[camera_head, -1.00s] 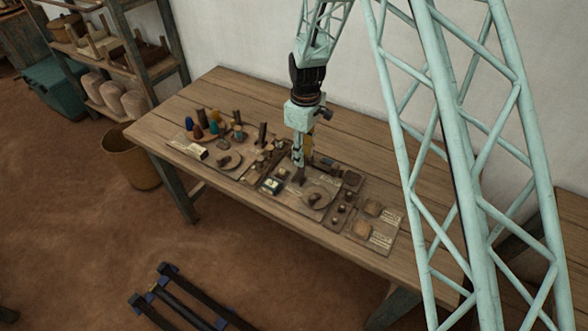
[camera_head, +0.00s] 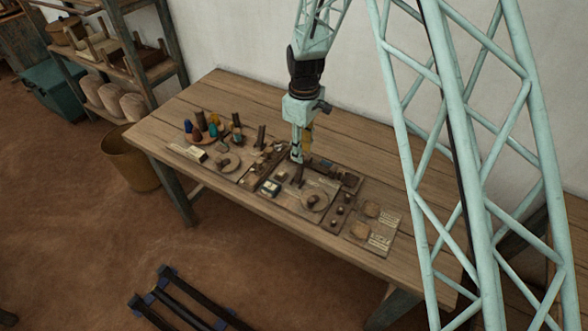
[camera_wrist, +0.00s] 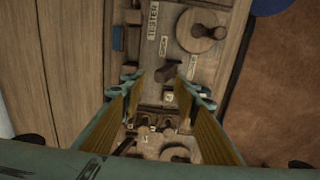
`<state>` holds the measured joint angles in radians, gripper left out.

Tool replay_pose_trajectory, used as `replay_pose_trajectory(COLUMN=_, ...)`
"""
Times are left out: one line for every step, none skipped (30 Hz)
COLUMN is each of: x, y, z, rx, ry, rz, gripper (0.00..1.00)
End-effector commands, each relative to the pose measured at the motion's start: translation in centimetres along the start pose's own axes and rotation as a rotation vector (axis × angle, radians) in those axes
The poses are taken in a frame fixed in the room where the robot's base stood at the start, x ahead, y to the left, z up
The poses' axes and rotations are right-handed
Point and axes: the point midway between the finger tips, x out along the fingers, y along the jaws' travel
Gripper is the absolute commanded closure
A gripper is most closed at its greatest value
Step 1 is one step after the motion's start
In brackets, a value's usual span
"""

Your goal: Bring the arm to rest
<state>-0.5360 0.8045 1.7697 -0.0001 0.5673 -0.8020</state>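My arm hangs over the wooden table (camera_head: 370,160) with my gripper (camera_head: 297,158) pointing down above the tool boards. In the wrist view my gripper (camera_wrist: 160,84) has its two fingers spread well apart, with a clear gap and nothing held between them. A dark wooden piece (camera_wrist: 168,73) shows below through the gap. In the head view the fingertips are small and close in front of a dark upright piece, so their exact height above the boards is hard to tell.
Boards with small tools and a round disc (camera_head: 314,200) lie under and around my gripper. Several coloured cones (camera_head: 200,122) stand at the table's left. The table's back strip is clear. A shelf (camera_head: 120,60) and a basket (camera_head: 130,160) stand to the left.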

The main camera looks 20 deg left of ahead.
Motion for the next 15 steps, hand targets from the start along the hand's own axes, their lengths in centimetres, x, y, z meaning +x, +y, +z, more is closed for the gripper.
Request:
replay_pose_trajectory(x=0.0, y=0.0, z=0.0, rx=0.0, ry=0.0, rz=0.0, gripper=0.72)
replay_pose_trajectory(x=0.0, y=0.0, z=0.0, rx=0.0, ry=0.0, rz=0.0, gripper=0.72)
replay_pose_trajectory(x=0.0, y=0.0, z=0.0, rx=0.0, ry=0.0, rz=0.0, gripper=0.72)
replay_pose_trajectory(x=0.0, y=0.0, z=0.0, rx=0.0, ry=0.0, rz=0.0, gripper=0.72)
replay_pose_trajectory(x=0.0, y=0.0, z=0.0, rx=0.0, ry=0.0, rz=0.0, gripper=0.72)
replay_pose_trajectory(x=0.0, y=0.0, z=0.0, rx=0.0, ry=0.0, rz=0.0, gripper=0.72)
replay_pose_trajectory(x=0.0, y=0.0, z=0.0, rx=0.0, ry=0.0, rz=0.0, gripper=0.72)
replay_pose_trajectory(x=0.0, y=0.0, z=0.0, rx=0.0, ry=0.0, rz=0.0, gripper=0.72)
replay_pose_trajectory(x=0.0, y=0.0, z=0.0, rx=0.0, ry=0.0, rz=0.0, gripper=0.72)
replay_pose_trajectory(x=-0.1, y=0.0, z=0.1, rx=0.001, ry=0.0, rz=0.0, gripper=0.72)
replay_pose_trajectory(x=-0.2, y=0.1, z=0.1, rx=0.003, ry=0.001, rz=0.001, gripper=0.72)
replay_pose_trajectory(x=-0.4, y=0.1, z=0.3, rx=0.007, ry=0.002, rz=0.002, gripper=0.72)
replay_pose_trajectory(x=-0.6, y=0.1, z=0.4, rx=0.01, ry=0.002, rz=0.002, gripper=0.72)
replay_pose_trajectory(x=-0.8, y=0.2, z=0.5, rx=0.014, ry=0.003, rz=0.003, gripper=0.72)
replay_pose_trajectory(x=-1.2, y=0.2, z=0.8, rx=0.021, ry=0.004, rz=0.004, gripper=0.72)
